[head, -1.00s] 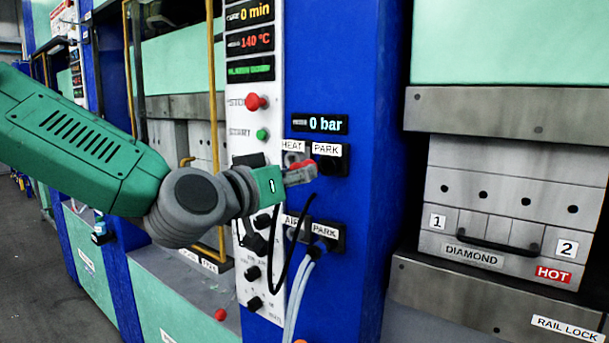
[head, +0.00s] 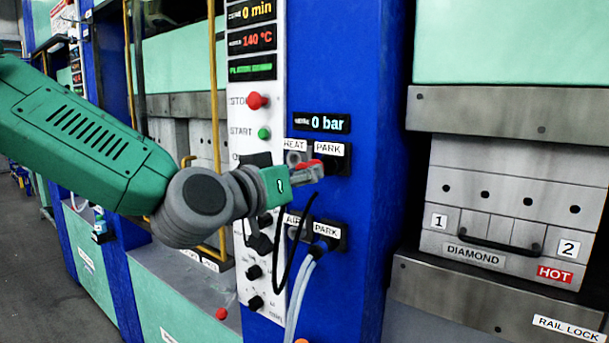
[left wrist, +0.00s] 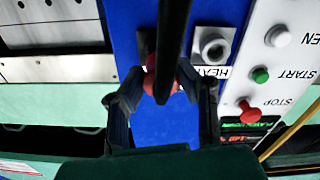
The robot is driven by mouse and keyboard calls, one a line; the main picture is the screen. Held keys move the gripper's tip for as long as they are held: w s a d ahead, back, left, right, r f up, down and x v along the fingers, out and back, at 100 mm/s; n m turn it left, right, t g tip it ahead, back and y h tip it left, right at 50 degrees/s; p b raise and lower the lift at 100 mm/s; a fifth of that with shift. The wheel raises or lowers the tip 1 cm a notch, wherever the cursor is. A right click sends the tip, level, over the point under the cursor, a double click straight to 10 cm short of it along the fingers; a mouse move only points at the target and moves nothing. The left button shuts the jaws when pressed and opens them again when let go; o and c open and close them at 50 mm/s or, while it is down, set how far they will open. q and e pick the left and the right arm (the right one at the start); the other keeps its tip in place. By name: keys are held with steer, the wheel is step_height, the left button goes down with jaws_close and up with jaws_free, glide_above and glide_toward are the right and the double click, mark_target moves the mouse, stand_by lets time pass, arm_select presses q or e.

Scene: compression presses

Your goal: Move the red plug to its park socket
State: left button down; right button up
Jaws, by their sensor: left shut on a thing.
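The red plug (head: 308,164) is held in my left gripper (head: 308,172), right at the PARK socket (head: 333,162) of the upper pair on the blue column. In the left wrist view the red plug (left wrist: 160,80) sits between the fingers of my left gripper (left wrist: 160,98), with a black cable crossing in front of it. The HEAT socket (left wrist: 213,46) beside it shows an empty grey ring. The gripper hides the plug's front end, so I cannot tell how deep it is in the PARK socket. My right gripper is not in view.
Below are the AIR and PARK sockets (head: 327,238), with pale hoses (head: 299,292) hanging down. A black cable loops under my gripper. The white control panel (head: 246,98) with red and green buttons is to the left. A mould marked HOT (head: 510,190) stands at right.

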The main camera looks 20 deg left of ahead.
arm_select(q)
steer(key=shift+d, duration=0.35)
steer(key=shift+w+a+m+h, duration=0.1)
steer(key=shift+a+m+h, duration=0.1)
steer(key=shift+m+h, duration=0.1)
steer(key=shift+w+a+b, duration=0.2)
steer(key=shift+a+b, duration=0.15)
steer(key=shift+b, duration=0.05)
steer(key=shift+w+d, duration=0.1)
steer(key=shift+d, duration=0.2)
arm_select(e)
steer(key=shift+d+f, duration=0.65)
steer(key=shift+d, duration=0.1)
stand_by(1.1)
